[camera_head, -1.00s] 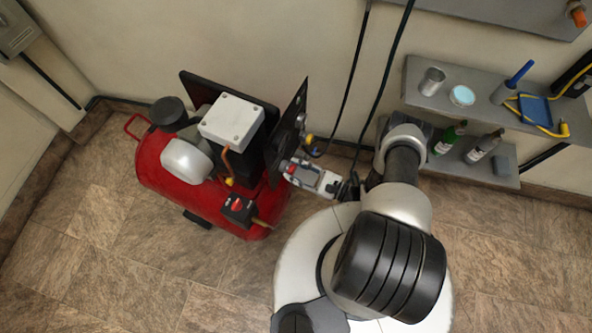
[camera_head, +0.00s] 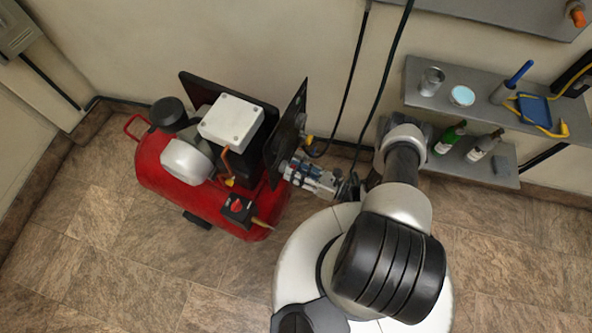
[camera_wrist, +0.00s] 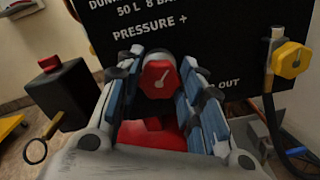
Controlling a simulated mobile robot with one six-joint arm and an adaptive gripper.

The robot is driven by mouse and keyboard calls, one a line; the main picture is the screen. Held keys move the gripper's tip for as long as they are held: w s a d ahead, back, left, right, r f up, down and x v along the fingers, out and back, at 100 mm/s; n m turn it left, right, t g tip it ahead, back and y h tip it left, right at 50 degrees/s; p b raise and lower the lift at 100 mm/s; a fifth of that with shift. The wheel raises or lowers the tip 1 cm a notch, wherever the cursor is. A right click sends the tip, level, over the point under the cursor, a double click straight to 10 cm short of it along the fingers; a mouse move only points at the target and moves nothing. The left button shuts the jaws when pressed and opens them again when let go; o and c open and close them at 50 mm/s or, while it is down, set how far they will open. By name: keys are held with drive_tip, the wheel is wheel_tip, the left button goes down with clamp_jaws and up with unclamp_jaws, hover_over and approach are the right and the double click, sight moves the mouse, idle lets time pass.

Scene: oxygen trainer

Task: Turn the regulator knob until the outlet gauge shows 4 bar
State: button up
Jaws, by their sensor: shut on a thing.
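The regulator knob (camera_wrist: 160,78) is red and faceted with a white pointer mark, in the upper middle of the wrist view. It sits in front of a black panel (camera_wrist: 222,45) lettered "PRESSURE +". My gripper (camera_wrist: 163,68) has its blue-padded fingers on both sides of the knob and is shut on it. In the head view my gripper (camera_head: 292,168) reaches left to the panel (camera_head: 287,135) on the red compressor (camera_head: 170,180). The knob is hidden there by the gripper. I cannot make out an outlet gauge or its reading in either view.
A yellow valve knob (camera_wrist: 290,60) stands right of my gripper, and a black box (camera_wrist: 60,90) with a ring is at the left. A hose hangs along the wall. A wall shelf (camera_head: 475,95) with cups and tools is at the right.

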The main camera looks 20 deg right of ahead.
drive_tip(key=shift+m, duration=0.3)
drive_tip(key=o, duration=1.1)
drive_tip(key=shift+c, duration=0.2)
drive_tip(key=v, duration=1.2)
